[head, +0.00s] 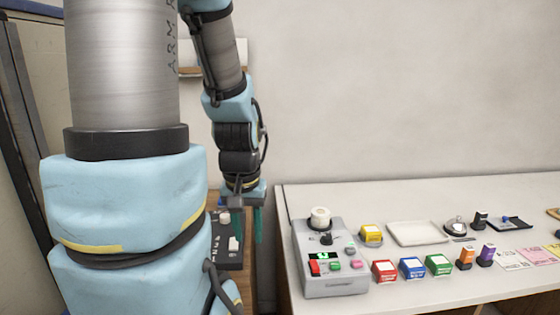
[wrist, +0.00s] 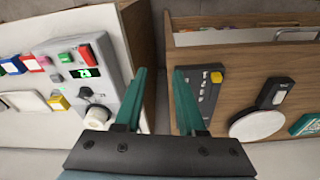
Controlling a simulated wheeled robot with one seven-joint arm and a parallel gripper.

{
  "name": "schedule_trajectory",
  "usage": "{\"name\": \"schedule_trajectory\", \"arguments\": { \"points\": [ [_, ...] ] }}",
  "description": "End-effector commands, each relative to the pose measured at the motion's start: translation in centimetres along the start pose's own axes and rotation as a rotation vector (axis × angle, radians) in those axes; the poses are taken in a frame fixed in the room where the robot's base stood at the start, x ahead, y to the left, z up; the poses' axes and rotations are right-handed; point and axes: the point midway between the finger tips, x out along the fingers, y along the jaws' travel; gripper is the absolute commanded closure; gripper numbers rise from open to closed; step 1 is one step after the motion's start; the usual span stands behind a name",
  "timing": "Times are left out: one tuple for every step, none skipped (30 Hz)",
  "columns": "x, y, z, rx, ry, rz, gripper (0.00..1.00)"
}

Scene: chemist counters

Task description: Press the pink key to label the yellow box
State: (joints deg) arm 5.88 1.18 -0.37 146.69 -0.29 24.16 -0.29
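The yellow box (head: 371,234) stands just right of the machine. In the wrist view the machine (wrist: 112,68) is at left, with the yellow box (wrist: 60,103) beside it. My gripper (wrist: 160,72) is open and empty, its teal fingers apart. It hangs left of the machine and touches no key.
Red (head: 384,271), blue (head: 412,267) and green (head: 439,264) boxes line the counter's front. A white tray (head: 417,233) lies behind them. A dark keypad device (head: 229,245) is on the wooden unit at left, below my gripper. A gap separates the two counters.

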Motion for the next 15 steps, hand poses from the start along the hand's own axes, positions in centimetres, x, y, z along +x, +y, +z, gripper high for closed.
{"name": "schedule_trajectory", "arguments": {
  "points": [
    [0.0,0.0,0.0,0.0,0.0,0.0,0.68],
    [0.0,0.0,0.0,0.0,0.0,0.0,0.71],
    [0.0,0.0,0.0,0.0,0.0,0.0,0.75],
    [0.0,0.0,-0.01,0.0,0.0,0.0,0.79],
    [0.0,0.0,-0.01,0.0,0.0,0.0,0.82],
    [0.0,0.0,-0.01,0.0,0.0,0.0,0.87],
    [0.0,0.0,-0.01,0.0,0.0,0.0,0.9],
    [0.0,0.0,-0.01,0.0,0.0,0.0,0.93],
    [0.0,0.0,-0.01,0.0,0.0,0.0,0.98],
    [0.0,0.0,-0.01,0.0,0.0,0.0,1.0],
    [0.0,0.0,-0.01,0.0,0.0,0.0,1.0],
    [0.0,0.0,-0.01,0.0,0.0,0.0,1.0],
    [0.0,0.0,-0.01,0.0,0.0,0.0,1.0],
    [0.0,0.0,-0.01,0.0,0.0,0.0,1.0],
    [0.0,0.0,-0.01,0.0,0.0,0.0,1.0]
  ]
}}
